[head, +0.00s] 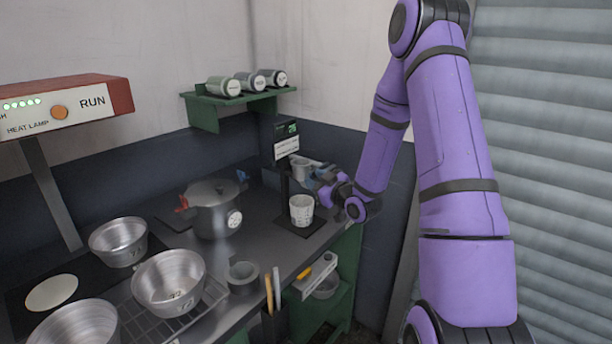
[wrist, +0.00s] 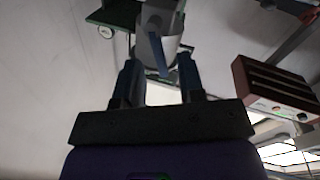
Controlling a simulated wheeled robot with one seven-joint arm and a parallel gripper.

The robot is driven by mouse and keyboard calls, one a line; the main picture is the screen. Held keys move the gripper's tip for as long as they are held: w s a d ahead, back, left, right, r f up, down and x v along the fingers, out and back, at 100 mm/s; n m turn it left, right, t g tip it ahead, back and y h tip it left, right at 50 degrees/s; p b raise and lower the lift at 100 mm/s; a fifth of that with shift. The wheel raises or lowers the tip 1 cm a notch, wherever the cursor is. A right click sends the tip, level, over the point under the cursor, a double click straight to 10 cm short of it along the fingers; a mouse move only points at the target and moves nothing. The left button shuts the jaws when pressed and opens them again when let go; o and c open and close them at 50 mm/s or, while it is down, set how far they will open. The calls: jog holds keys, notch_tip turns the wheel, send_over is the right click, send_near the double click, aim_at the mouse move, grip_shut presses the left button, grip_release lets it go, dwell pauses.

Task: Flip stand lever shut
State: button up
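The dark stand (head: 284,190) is at the back right of the counter, with a small display at its top. A grey cylindrical holder (head: 299,168) is on its upright, and a white patterned cup (head: 302,212) is on its base. My gripper (head: 320,178) is close to the right of the holder. In the wrist view, its two dark fingers (wrist: 159,68) are apart. A blue lever (wrist: 156,55) on the grey holder (wrist: 170,28) shows between and beyond the fingers. I cannot tell whether they touch it. In the head view, my gripper hides the lever.
A lidded pot (head: 214,212) is left of the stand. Metal pans (head: 168,283) fill the front left. A green shelf (head: 238,102) with several canisters is on the wall above. A red heat lamp box (head: 98,100) overhangs the left. A small grey bowl (head: 242,276) is near the counter's front edge.

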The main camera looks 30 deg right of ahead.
jog(key=shift+w, duration=0.3)
jog(key=shift+a, duration=0.1)
grip_shut()
jog(key=shift+s+a+f+n, duration=0.1)
jog(key=shift+a+f+n, duration=0.15)
jog(key=shift+n, duration=0.65)
grip_release()
